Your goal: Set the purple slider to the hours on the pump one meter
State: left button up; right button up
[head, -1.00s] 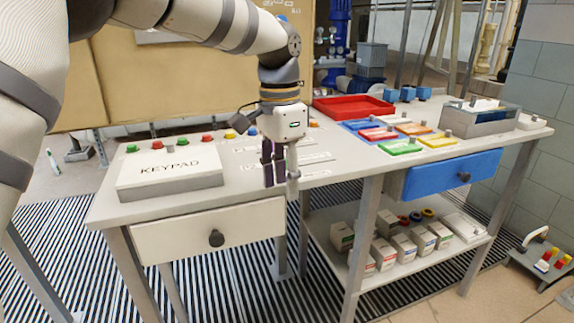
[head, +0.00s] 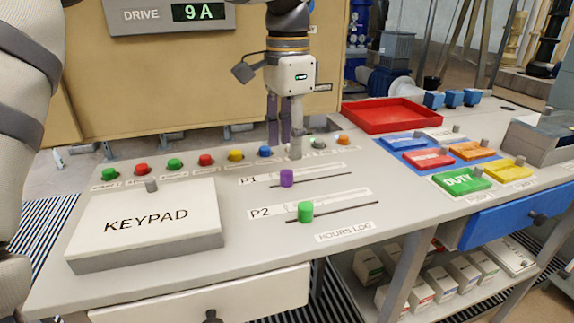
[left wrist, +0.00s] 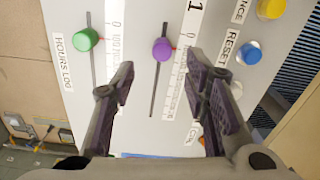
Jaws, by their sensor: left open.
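The purple slider (head: 287,178) is a small knob on the P1 track, near that track's left end beside a printed scale. It also shows in the left wrist view (left wrist: 162,49), ahead of my fingertips. The green slider (head: 305,211) is on the P2 track, above the label HOURS LOG (head: 345,231). My left gripper (head: 285,150) is open and empty, pointing down above the panel behind the purple slider. In the left wrist view its fingers (left wrist: 167,85) are spread, apart from the slider. A meter (head: 170,14) on the wall reads DRIVE 9 A. No pump one hours meter is visible.
A row of coloured buttons (head: 205,160) lies behind the sliders. A raised KEYPAD box (head: 150,215) stands at the left. A red tray (head: 392,115) and coloured plates (head: 463,180) are at the right. The panel in front of the sliders is clear.

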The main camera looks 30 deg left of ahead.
aim_at(287, 171)
pick_arm(q)
notch_tip(287, 171, down, 7)
jog(key=shift+w+a+r, duration=0.1)
jog(key=shift+r, duration=0.05)
grip_shut()
